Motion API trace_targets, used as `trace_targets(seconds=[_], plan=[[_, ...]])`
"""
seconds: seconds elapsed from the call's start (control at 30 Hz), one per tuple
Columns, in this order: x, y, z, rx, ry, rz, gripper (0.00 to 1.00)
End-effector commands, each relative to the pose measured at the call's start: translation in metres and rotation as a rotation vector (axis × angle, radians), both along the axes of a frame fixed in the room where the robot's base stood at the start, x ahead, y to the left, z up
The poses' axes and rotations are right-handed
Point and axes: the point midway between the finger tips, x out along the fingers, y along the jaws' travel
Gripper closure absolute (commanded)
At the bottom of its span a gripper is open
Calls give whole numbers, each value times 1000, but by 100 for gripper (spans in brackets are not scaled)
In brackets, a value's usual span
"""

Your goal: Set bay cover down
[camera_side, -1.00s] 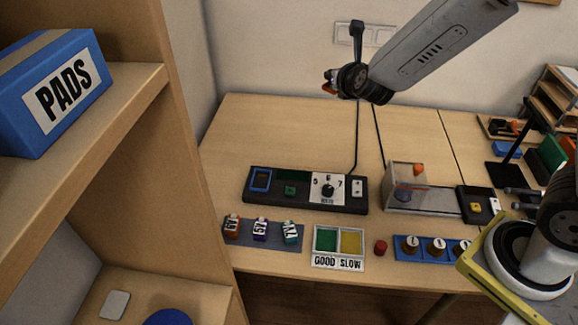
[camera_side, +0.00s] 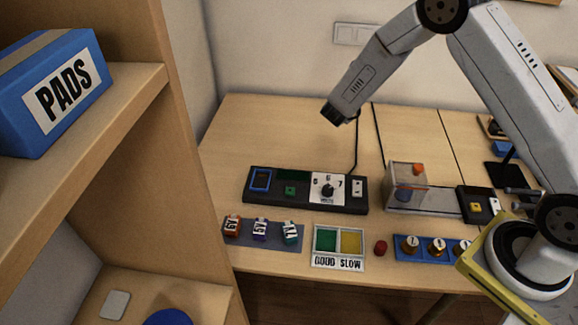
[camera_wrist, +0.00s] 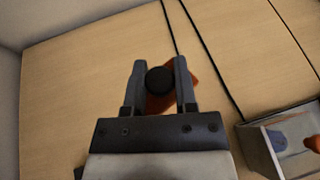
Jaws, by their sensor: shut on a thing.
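My gripper (camera_wrist: 159,66) is shut on a black round knob (camera_wrist: 160,81). Under the knob is an orange-red piece (camera_wrist: 155,103), partly hidden by the fingers; I take this to be the bay cover. In the wrist view it is above bare wooden table, but its height cannot be told. In the side view my gripper shows only as a dark end (camera_side: 335,114) below my wrist, above the back of the table. The held piece is hidden there.
A clear-walled box (camera_side: 405,185) stands right of the black control panel (camera_side: 305,202). In front are the labelled blocks' grey mat (camera_side: 263,236), the green-yellow tray (camera_side: 338,262) and a red button (camera_side: 380,247). Dark cables cross the table. The back left table is bare.

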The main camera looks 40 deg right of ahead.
Motion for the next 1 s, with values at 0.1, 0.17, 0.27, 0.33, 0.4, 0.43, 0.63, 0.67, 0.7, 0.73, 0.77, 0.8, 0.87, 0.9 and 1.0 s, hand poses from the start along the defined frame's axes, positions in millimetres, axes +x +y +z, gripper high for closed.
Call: trace_targets(seconds=[0.1,0.17,0.27,0.33,0.4,0.43,0.63,0.67,0.7,0.73,0.77,0.8,0.87,0.9,1.0], plan=[[-2,-15,-24,-1,3,-72,100],[-4,-21,-35,0,3,-107,100],[-8,-32,-54,0,2,-168,100],[-12,-40,-67,0,2,-209,100],[-16,-47,-80,-1,2,-251,100],[-18,-50,-86,0,2,-268,100],[-31,-64,-115,0,1,-359,100],[-32,-65,-118,-1,0,-369,100],[-34,-67,-122,0,0,-381,100],[-36,-68,-124,0,0,-389,100],[-36,-69,-126,-1,-2,-394,100],[-37,-70,-127,-1,-1,-401,100],[-39,-71,-130,-1,-1,-406,100],[-39,-71,-130,0,-1,-408,100],[-39,-71,-131,0,-1,-411,100]])
